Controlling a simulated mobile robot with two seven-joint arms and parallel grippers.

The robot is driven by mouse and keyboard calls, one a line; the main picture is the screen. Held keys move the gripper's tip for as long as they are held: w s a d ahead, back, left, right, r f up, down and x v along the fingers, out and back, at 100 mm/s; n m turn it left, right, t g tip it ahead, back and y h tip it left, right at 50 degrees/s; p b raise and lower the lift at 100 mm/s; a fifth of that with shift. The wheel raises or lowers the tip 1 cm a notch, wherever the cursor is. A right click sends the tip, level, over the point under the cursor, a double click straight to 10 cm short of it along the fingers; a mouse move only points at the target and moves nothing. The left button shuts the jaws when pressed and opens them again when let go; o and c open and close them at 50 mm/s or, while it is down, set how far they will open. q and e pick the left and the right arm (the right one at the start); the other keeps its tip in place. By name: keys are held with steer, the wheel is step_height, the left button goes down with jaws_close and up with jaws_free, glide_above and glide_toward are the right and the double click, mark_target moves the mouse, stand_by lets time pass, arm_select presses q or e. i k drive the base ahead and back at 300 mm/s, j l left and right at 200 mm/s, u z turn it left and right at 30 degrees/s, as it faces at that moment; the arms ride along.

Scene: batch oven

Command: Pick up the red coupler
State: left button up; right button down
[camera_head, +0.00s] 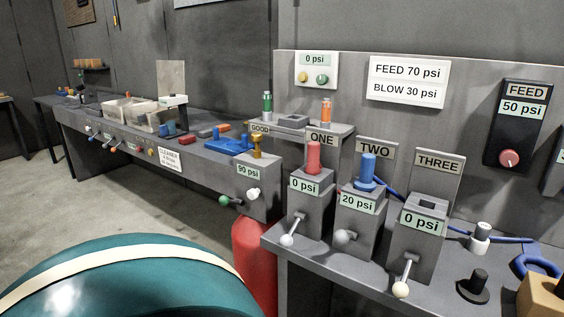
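A red coupler (313,157) stands upright in the top of the grey block labelled ONE (305,205), whose gauge plate reads 0 psi. A blue coupler (367,170) stands in the block labelled TWO (358,222), which reads 20 psi. The block labelled THREE (417,250) reads 0 psi and has an empty square socket on top. Neither of my grippers is in view.
Green (267,104) and orange (326,111) fittings stand on the shelf behind. A brass fitting (255,146) stands on the 90 psi block. Levers project from the block fronts. A teal rounded shape (130,285) fills the lower left; I cannot tell what it is.

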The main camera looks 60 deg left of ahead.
mark_target(313, 168)
steer(key=u, duration=1.65)
